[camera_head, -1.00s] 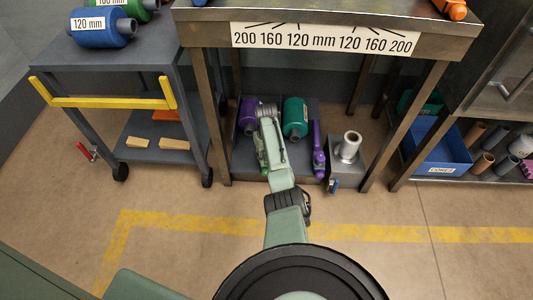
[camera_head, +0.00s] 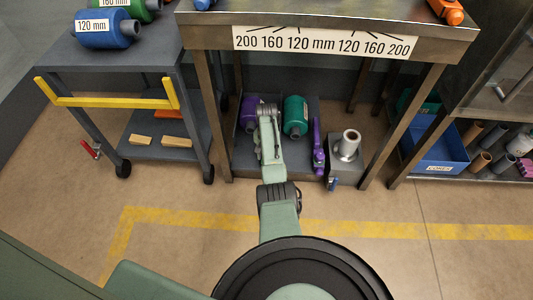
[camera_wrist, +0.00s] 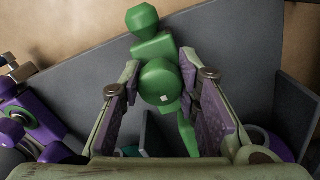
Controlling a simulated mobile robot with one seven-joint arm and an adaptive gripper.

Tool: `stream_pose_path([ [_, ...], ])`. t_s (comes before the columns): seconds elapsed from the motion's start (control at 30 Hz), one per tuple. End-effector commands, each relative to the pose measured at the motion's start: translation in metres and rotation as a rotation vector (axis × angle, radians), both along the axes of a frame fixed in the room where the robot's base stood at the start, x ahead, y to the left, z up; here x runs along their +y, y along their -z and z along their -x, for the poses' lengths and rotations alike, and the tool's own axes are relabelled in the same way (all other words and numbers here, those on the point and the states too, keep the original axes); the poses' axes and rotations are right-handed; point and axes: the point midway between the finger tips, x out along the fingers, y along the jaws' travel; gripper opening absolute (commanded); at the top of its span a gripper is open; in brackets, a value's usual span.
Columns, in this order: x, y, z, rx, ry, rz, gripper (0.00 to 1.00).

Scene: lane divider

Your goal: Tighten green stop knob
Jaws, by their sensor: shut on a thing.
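The green stop knob (camera_wrist: 160,82) is a round green disc with a small white mark on its face, in the middle of the wrist view. A green block with a faceted top (camera_wrist: 152,46) stands just behind it. My gripper (camera_wrist: 158,88) is shut on the knob, with one pad on each side. A green strip (camera_wrist: 188,132) runs down below the knob, partly hidden by the right finger. In the head view my arm covers the knob and the gripper tips.
A purple stop (camera_wrist: 28,115) lies at left in the wrist view. In the head view a purple roll (camera_head: 249,112), a teal roll (camera_head: 295,116), a purple bar (camera_head: 318,148) and a metal spindle (camera_head: 348,146) crowd my arm under the bench (camera_head: 215,43).

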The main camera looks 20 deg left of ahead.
Motion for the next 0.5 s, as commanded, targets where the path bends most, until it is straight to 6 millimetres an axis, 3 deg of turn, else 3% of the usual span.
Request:
stream_pose_path([
  [0.5, 0.0009, -0.0022, -0.0010, -0.001, 0.093, -0.001, 0.02],
])
